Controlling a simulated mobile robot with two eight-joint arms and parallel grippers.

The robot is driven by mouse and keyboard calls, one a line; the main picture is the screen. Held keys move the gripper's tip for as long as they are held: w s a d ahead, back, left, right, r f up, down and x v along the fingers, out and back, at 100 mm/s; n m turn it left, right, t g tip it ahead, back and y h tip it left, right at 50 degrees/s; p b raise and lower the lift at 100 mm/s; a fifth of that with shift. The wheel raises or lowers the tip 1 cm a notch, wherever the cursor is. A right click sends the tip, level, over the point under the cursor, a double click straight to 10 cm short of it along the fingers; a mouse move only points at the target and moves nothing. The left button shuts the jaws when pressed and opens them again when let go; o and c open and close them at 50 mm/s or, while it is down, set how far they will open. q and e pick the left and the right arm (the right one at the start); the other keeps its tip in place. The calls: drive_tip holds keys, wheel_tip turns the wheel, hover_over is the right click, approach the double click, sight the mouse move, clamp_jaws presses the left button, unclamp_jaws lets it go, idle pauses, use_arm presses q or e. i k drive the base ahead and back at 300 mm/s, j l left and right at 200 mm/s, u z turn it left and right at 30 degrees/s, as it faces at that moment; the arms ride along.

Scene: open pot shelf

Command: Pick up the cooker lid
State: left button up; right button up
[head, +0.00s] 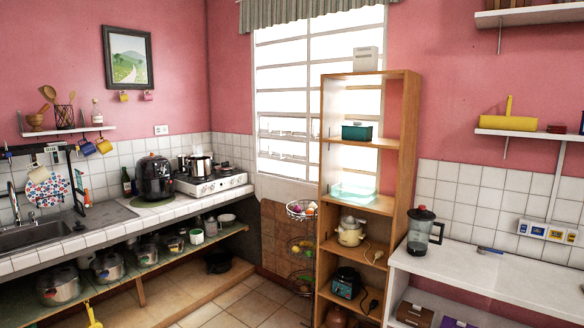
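Several silvery cooking pots stand in a row on the open shelf under the tiled counter at the left. The nearest large pot (58,287) is at the far left, and another pot (109,267) stands to its right. A smaller pot (147,253) is further along. Some of these pots seem to have lids on, but the lids are small and dim. Another metal pot (201,166) stands on the stove. I cannot tell which lid is the cooker lid. Neither of my grippers is in view.
The counter (150,208) carries a sink (35,234), a black appliance (155,177) and a white stove (211,183). A wooden shelf unit (411,130) and a wire basket stand (301,243) are right of centre. The tiled floor (250,303) between them is clear.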

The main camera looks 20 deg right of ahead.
sight(224, 166)
drive_tip(key=z, duration=0.2)
drive_tip(key=i+u, duration=0.35)
drive_tip(key=i, duration=1.7)
drive_tip(key=i+z, duration=0.15)
drive_tip(key=i, duration=0.65)
drive_tip(key=i+j+z, duration=0.1)
drive_tip(key=i+j, duration=0.15)
drive_tip(key=i, duration=0.55)
